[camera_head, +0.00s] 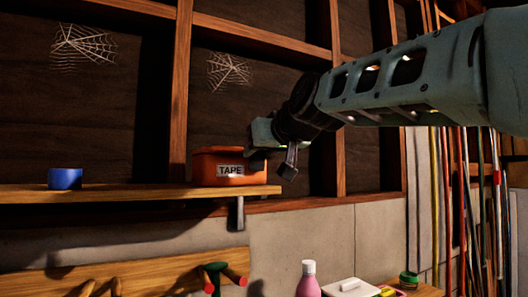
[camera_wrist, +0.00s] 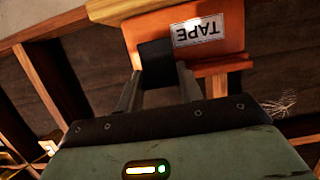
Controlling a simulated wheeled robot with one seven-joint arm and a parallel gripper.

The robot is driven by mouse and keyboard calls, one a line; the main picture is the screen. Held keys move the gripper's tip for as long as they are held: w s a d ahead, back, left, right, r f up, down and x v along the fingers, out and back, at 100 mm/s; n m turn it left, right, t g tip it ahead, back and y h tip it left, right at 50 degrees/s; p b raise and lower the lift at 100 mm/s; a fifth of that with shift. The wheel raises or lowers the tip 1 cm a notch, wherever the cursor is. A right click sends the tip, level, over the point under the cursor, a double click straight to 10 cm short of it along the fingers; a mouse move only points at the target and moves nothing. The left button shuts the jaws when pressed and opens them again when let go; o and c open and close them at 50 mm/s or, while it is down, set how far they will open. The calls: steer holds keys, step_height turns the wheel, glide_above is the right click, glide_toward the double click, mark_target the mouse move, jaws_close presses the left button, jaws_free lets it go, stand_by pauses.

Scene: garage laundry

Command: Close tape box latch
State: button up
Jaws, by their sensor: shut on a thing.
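The orange tape box (camera_head: 238,167) with a white "TAPE" label sits on the wooden shelf. In the wrist view the box (camera_wrist: 218,55) shows upside down, with its label beside my fingers. My gripper (camera_head: 275,157) is at the right end of the box's front. In the wrist view my gripper (camera_wrist: 157,80) has its fingers on either side of a dark block at the box, and it is shut. The dark block looks like the latch, but it cannot be told clearly from my fingertips. The gripper body hides part of the box, and the latch's position is not clear.
The wooden shelf (camera_head: 130,193) also holds a blue cup-like container (camera_head: 65,179) at the left, well apart from the box. Wall studs stand close behind. Below are a pink bottle (camera_head: 308,280), a white container (camera_head: 349,287) and a green-lidded jar (camera_head: 409,280).

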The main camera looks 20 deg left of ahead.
steer(key=shift+a, duration=0.1)
stand_by(0.4)
steer(key=o, duration=1)
steer(key=shift+w, duration=0.1)
